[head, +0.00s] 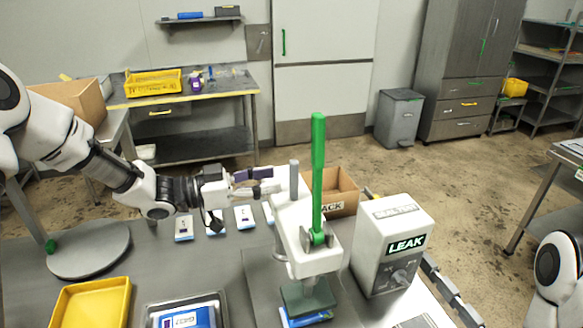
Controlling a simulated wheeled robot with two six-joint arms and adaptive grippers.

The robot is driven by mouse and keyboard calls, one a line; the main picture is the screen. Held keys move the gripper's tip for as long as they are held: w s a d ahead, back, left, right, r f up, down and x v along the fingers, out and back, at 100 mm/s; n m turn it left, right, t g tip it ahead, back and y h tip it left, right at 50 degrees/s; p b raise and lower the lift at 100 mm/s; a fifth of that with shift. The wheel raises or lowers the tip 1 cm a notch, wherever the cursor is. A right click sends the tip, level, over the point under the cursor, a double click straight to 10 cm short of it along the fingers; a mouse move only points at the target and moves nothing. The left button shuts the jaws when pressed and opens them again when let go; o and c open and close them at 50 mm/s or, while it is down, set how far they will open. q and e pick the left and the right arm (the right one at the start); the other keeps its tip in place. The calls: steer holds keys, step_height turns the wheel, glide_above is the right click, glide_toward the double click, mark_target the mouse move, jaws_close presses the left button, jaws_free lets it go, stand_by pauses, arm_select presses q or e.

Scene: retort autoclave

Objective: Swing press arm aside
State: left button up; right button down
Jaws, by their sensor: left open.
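The press stands at the front middle of the table, with a white arm (303,228) and a tall green lever (318,165) standing upright. Its green-grey press foot (307,298) is down over a blue and white pouch (302,317), which it partly hides; I cannot tell whether they touch. A grey post (294,178) rises behind the press arm. My left gripper (256,182) is open, just left of the post and the back end of the press arm. I cannot tell whether it touches the press. My right gripper is out of view.
A white tester box marked LEAK (392,245) stands right of the press. An open cardboard box (343,190) is behind it. Several small white and blue packs (244,218) lie below my left gripper. A yellow tray (92,303) and a metal tray (152,308) are front left.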

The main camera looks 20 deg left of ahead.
mark_target(290, 177)
arm_select(q)
steer(key=d, duration=0.2)
steer(key=d+p, duration=0.1)
steer(key=shift+w+d+r, duration=0.35)
steer(key=shift+w, duration=0.05)
steer(key=shift+w+d+f, duration=0.2)
steer(key=shift+w+d, duration=0.2)
steer(key=shift+w, duration=0.2)
steer(key=shift+w+d+f, duration=0.15)
steer(key=shift+w+d, duration=0.2)
steer(key=shift+w, duration=0.2)
steer(key=shift+w+f, duration=0.1)
steer(key=shift+w, duration=0.15)
steer(key=shift+s, duration=0.3)
steer(key=shift+s+r, duration=0.15)
steer(key=shift+r, duration=0.05)
steer(key=c, duration=0.5)
jaws_close()
steer(key=shift+a+f, duration=0.1)
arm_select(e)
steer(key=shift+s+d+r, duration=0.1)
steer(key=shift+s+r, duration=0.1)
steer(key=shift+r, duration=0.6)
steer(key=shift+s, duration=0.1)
